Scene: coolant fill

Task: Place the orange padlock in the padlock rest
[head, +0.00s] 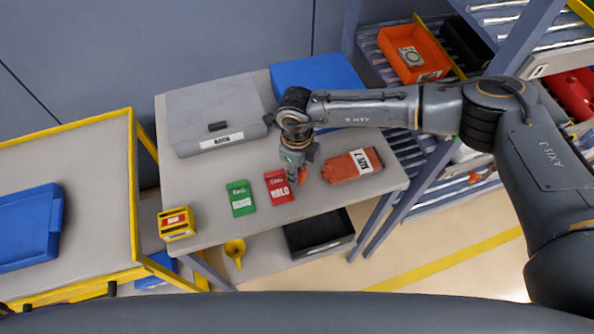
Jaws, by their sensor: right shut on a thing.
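My right gripper (297,177) is over the grey table, beside the red card (279,187). It is shut on a small orange thing (303,175), which I take to be the orange padlock. Most of it is hidden by the fingers, and I cannot tell whether it touches the table. A yellow box-like holder (176,223) with a red and white label stands at the table's front left corner. It may be the padlock rest, but I cannot read its label. My left gripper is not in view.
A green card (240,198) lies left of the red one, and orange gloves (352,165) lie right of the gripper. A grey case (215,115) and blue box (315,75) stand behind. A black bin (320,235) and yellow funnel (235,250) are below.

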